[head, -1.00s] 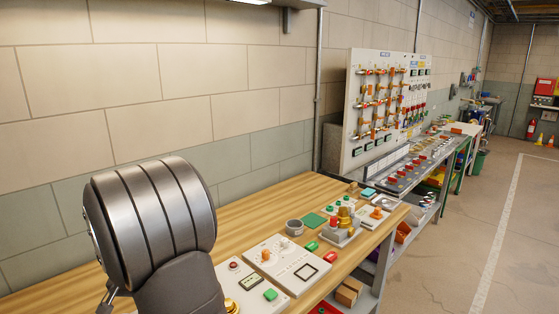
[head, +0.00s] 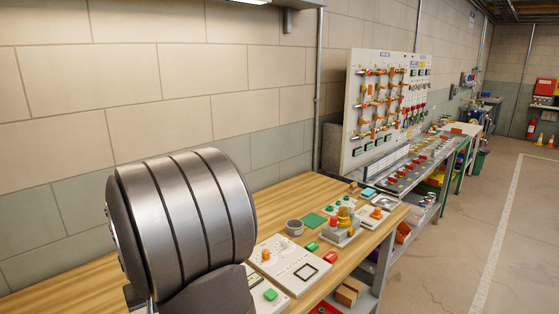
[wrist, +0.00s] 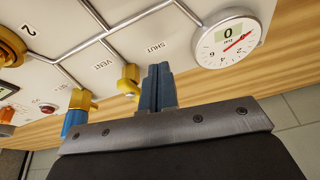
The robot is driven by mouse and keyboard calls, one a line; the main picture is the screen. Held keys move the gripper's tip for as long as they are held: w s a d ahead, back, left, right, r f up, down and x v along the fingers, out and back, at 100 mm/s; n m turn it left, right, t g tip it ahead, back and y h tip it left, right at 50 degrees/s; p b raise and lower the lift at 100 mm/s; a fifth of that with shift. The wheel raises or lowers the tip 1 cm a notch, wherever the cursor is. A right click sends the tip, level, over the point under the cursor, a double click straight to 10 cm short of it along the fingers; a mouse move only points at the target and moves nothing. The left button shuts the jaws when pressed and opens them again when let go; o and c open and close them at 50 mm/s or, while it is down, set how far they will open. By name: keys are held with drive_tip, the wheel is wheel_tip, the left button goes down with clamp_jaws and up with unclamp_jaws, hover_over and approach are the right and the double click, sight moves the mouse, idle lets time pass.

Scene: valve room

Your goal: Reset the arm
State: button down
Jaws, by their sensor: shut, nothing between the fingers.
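My gripper (wrist: 158,82) is in the wrist view, its two dark blue-grey fingers pressed together with nothing between them. They are in front of a white panel (wrist: 165,32) bearing grey pipe lines and the words "VENT" and "SHUT". A yellow valve handle (wrist: 130,78) is just left of the fingers; I cannot tell whether they touch. Another yellow valve with a blue part (wrist: 78,108) is further left, partly hidden by my gripper's mount. In the head view my arm link fills the lower left and my gripper is hidden.
A wooden bench (head: 285,198) runs along the block wall, with a white panel board (head: 325,258), a grey cup (head: 294,228) and a green mat (head: 314,220). The floor (head: 480,215) at right is clear.

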drive_tip(key=shift+s+d+n+y, duration=0.15)
drive_tip(key=shift+d+n+y, duration=0.15)
drive_tip(key=shift+d+n, duration=0.4)
drive_tip(key=shift+s+d+r, duration=0.1)
drive_tip(key=shift+s+d, duration=0.7)
drive_tip(key=shift+s, duration=0.15)
